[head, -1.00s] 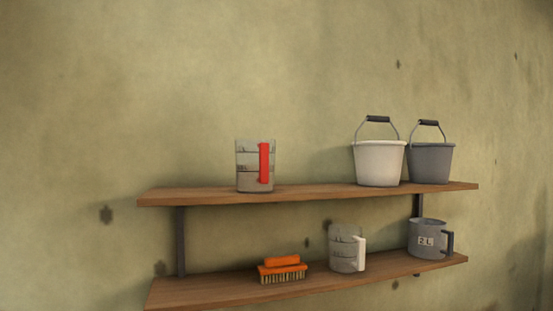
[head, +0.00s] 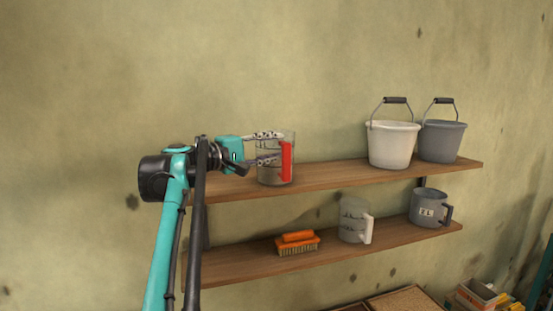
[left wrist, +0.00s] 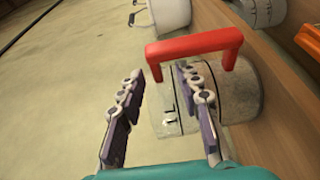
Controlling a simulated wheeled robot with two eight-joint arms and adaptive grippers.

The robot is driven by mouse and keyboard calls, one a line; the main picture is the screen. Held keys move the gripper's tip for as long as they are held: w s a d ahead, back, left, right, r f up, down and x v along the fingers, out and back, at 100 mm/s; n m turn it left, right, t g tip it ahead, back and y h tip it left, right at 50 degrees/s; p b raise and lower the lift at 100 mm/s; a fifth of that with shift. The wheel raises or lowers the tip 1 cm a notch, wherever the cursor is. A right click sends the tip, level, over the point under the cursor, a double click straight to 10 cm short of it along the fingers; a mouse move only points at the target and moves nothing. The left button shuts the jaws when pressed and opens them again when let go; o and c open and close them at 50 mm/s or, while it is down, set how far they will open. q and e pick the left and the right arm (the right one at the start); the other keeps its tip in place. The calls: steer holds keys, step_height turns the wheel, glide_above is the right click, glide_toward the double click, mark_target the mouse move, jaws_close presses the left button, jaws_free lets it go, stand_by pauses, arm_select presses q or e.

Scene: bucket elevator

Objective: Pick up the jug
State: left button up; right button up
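A clear jug (head: 270,174) with a red handle (head: 287,161) stands upright on the upper shelf, toward its left end. In the left wrist view, the jug (left wrist: 238,92) is marked 1 L. My left gripper (head: 279,147) is open at the jug's upper part. In the left wrist view, one finger of the left gripper (left wrist: 160,72) overlaps the jug near the handle and the other is left of it. I cannot tell whether either finger touches it. A clear jug with a white handle (head: 352,220) and a grey 2 L jug (head: 428,207) stand on the lower shelf. My right gripper is not visible.
The upper shelf (head: 335,177) also holds a white bucket (head: 392,146) and a grey bucket (head: 441,142) at the right. An orange brush (head: 297,243) lies on the lower shelf (head: 235,267). The wall is close behind. Boxes (head: 475,297) show at lower right.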

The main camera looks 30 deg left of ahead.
mark_target(280, 144)
arm_select(q)
steer(key=shift+x, duration=1.1)
steer(key=shift+w+d+r+p, duration=0.15)
steer(key=shift+w+d+p, duration=0.05)
steer(key=shift+w+p, duration=0.15)
steer(key=x, duration=0.4)
steer(key=shift+w+p, duration=0.2)
steer(key=shift+p, duration=0.2)
steer(key=shift+s, duration=0.15)
steer(key=c, duration=0.5)
steer(key=shift+a, duration=0.1)
jaws_close()
